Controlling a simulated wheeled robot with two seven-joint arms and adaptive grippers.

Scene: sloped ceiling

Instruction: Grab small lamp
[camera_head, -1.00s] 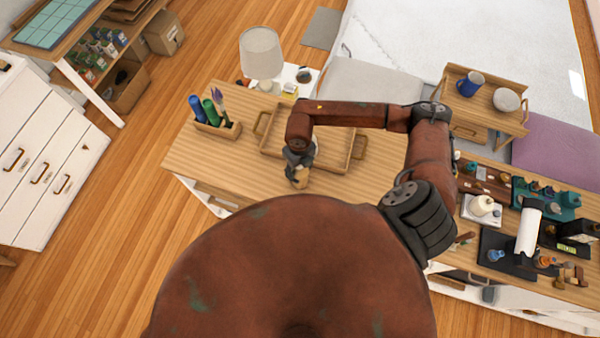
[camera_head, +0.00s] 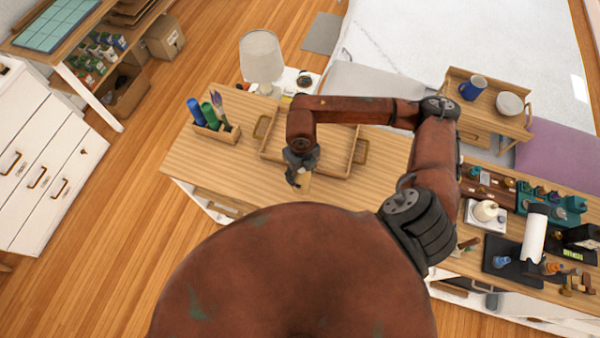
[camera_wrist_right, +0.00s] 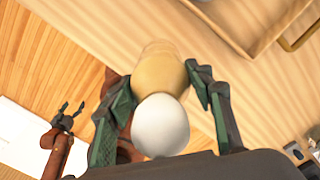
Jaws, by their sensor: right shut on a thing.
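The small lamp has a tan wooden-looking body (camera_wrist_right: 160,72) and a white rounded globe (camera_wrist_right: 160,126) in the right wrist view. My right gripper (camera_wrist_right: 160,88) is shut on it, with one finger on each side. In the head view, my right gripper (camera_head: 298,181) is over the wooden desk (camera_head: 225,170), in front of the tray, and a tan bit of the small lamp (camera_head: 305,182) shows beside it. I cannot tell whether the lamp touches the desk. My left gripper (camera_wrist_right: 68,112) shows only in the right wrist view, off to the side, empty with fingers apart.
A wooden tray (camera_head: 335,170) lies behind my right gripper, partly hidden by my arm. A pen holder (camera_head: 222,133) stands left, a larger table lamp (camera_head: 261,58) at the back. A crowded counter (camera_head: 470,240) is at right. The desk's left front is clear.

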